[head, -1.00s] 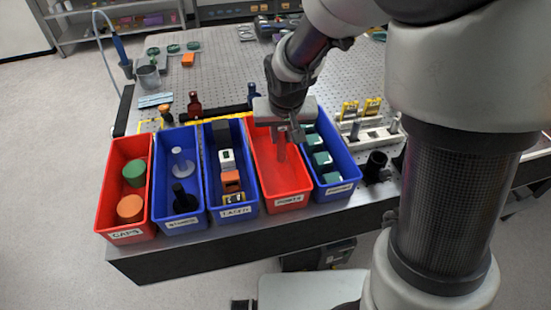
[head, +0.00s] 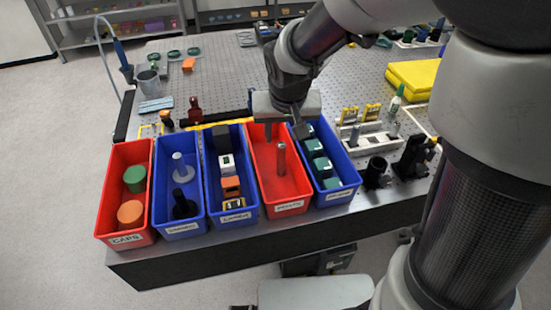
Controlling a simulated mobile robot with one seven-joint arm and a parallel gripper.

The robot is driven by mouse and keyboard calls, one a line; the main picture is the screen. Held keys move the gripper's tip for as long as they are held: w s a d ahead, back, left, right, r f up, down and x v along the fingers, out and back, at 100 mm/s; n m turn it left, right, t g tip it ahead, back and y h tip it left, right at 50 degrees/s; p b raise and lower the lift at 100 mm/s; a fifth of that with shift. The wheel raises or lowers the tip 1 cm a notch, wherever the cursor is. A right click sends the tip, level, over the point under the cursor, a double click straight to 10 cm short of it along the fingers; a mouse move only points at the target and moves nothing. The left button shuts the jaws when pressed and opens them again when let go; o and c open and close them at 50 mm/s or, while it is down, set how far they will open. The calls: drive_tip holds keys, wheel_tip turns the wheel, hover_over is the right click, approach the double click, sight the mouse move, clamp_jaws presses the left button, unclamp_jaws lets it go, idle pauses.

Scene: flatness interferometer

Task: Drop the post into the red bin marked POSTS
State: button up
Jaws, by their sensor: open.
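The post (head: 282,158) is a slim grey metal cylinder. It stands upright inside the red bin marked POSTS (head: 290,207), which sits between two blue bins at the table's front edge. My gripper (head: 284,131) is open and empty, above the back part of this bin. Its fingers are apart from the post, behind and above it.
Blue bins (head: 181,229) (head: 237,217) and another red bin (head: 127,240) stand to the left. A blue bin with green blocks (head: 338,195) is directly right. Black mounts (head: 413,158) and a white rack (head: 370,136) stand further right. The perforated table behind is partly clear.

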drive_tip(key=v, duration=1.3)
drive_tip(key=shift+p, duration=0.35)
